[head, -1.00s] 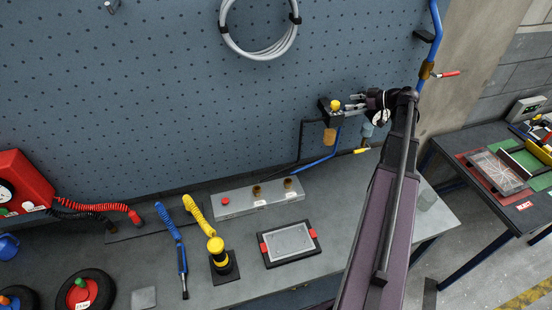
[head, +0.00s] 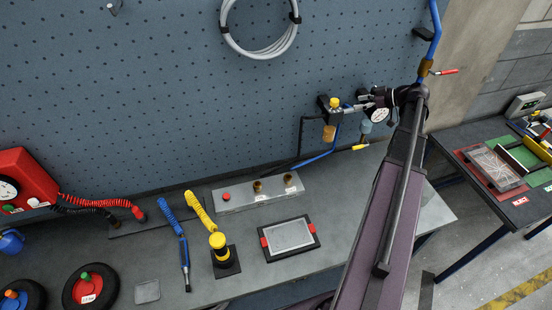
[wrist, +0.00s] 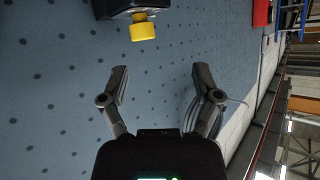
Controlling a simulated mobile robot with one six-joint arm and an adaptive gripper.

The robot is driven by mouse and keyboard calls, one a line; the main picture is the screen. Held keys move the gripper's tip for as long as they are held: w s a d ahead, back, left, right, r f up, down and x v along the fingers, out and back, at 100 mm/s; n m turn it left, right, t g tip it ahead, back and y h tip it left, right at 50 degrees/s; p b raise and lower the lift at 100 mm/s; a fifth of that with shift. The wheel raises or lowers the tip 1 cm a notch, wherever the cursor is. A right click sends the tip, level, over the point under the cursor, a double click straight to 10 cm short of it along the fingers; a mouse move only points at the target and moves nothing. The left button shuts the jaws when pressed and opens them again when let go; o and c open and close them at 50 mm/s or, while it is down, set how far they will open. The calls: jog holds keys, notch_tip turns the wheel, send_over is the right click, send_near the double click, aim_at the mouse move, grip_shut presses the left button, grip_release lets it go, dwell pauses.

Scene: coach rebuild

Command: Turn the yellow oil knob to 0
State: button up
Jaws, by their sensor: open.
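The yellow oil knob (head: 334,103) sits on top of a dark unit (head: 325,115) fixed to the blue pegboard, with an amber bowl (head: 329,132) below it. In the wrist view the knob (wrist: 144,28) shows near the top, projecting from its dark body (wrist: 122,8). My gripper (head: 352,100) is just right of the knob in the head view, its fingers pointing left towards it. In the wrist view my gripper (wrist: 160,70) is open and empty, and the knob lies beyond the fingertips, clear of both. The knob's markings are too small to read.
A round gauge (head: 380,115) and a blue hose with a yellow-handled valve (head: 360,148) are close to my gripper. A blue pipe with a red lever (head: 445,73) is at upper right. The bench below holds a grey box (head: 258,193) and a tablet (head: 289,238).

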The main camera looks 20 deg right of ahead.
jog(key=s+a+f+m+g+h+b, duration=0.1)
jog(key=a+f, duration=0.3)
jog(key=a, duration=0.6)
jog(key=s+a+f+m+g+h+b, duration=0.1)
jog(key=a+f+m+g+h, duration=0.1)
jog(key=a, duration=0.9)
jog(key=s+a+f+m+g+h+b, duration=0.1)
jog(key=a+f+m+g+h, duration=0.1)
jog(key=a+f+g, duration=0.2)
jog(key=shift+a+f+m+g+h+b, duration=0.35)
jog(key=shift+a+f, duration=1.2)
jog(key=shift+a, duration=2)
jog(key=s+a+f+h+b, duration=0.1)
jog(key=s+a+f+b, duration=0.1)
jog(key=f+b, duration=0.3)
jog(key=s+a+f+m+h+b, duration=0.1)
jog(key=s+a+f+b, duration=0.1)
jog(key=f+b, duration=0.4)
jog(key=s+a+f+m+g+h+b, duration=0.1)
jog(key=s+a+f+b, duration=0.2)
jog(key=f+b, duration=0.3)
jog(key=shift+a+f, duration=0.35)
jog(key=shift+f, duration=0.35)
